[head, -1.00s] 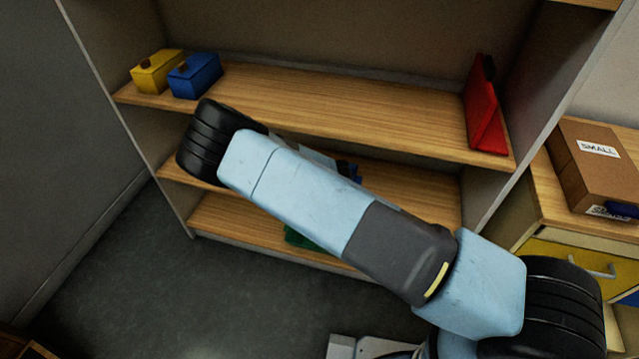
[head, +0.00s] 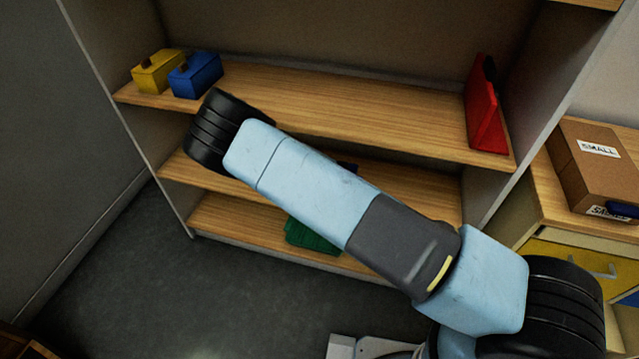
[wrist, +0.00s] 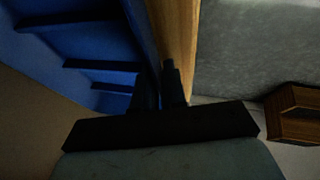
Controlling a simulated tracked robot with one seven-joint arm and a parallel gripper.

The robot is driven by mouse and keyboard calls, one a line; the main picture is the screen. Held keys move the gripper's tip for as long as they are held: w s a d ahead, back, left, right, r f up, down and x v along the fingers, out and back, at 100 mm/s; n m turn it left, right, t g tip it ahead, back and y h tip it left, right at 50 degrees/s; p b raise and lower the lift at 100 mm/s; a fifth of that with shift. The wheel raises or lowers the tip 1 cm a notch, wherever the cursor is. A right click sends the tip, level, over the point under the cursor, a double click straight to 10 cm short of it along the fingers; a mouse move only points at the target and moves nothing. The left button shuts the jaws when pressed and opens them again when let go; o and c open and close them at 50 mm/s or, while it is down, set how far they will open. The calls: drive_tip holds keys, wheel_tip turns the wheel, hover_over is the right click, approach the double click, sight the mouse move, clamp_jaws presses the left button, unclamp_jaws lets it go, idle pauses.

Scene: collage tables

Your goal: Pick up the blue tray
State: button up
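The blue tray (wrist: 75,45) fills the upper left of the wrist view, with several dark ledges or slots across it. Its edge runs down to my gripper (wrist: 160,75), whose two dark fingers stand close together. They look shut on that edge, though the contact is dark and partly hidden. In the head view only a small dark blue bit (head: 347,166) shows behind my arm on the middle shelf; my gripper is hidden there.
A green object (head: 312,236) lies on the bottom shelf. Yellow (head: 155,74) and blue (head: 196,76) boxes and a red object (head: 485,108) stand on the upper shelf. A cardboard box (head: 595,165) is on the right cabinet.

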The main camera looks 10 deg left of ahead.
clamp_jaws()
drive_tip(key=shift+r, duration=0.2)
idle(0.3)
